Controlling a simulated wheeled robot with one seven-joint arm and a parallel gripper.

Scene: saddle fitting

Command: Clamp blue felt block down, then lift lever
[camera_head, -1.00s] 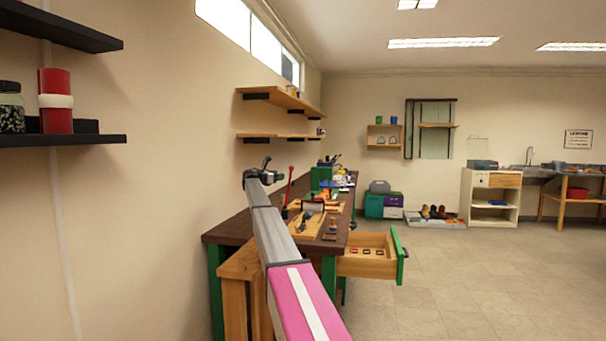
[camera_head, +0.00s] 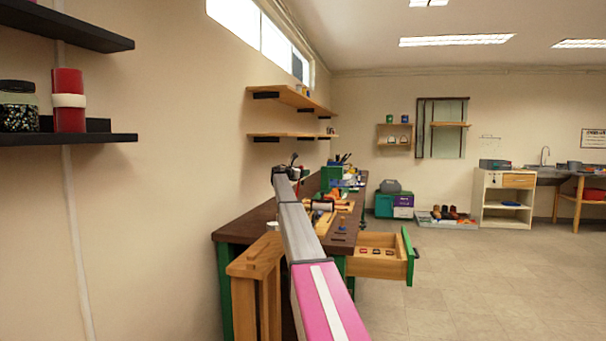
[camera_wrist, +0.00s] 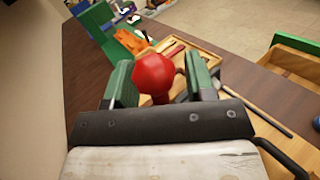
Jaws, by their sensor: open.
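The lever's red ball knob (camera_wrist: 153,73) shows in the wrist view between the two green fingers of my gripper (camera_wrist: 160,78). The fingers are open, one on each side of the knob, with gaps visible. The lever's shaft below the knob is mostly hidden by the knob and gripper. In the head view my gripper (camera_head: 286,169) is small and far off above the workbench (camera_head: 250,226), and my arm covers most of the lever. I cannot make out the blue felt block or the clamp pad for certain.
A wooden drawer (camera_head: 376,268) stands open at the bench's right side. A green block-like fixture (camera_head: 331,176) and several tools are farther along the bench. Wall shelves (camera_head: 291,98) hang above at the left. Floor to the right is clear.

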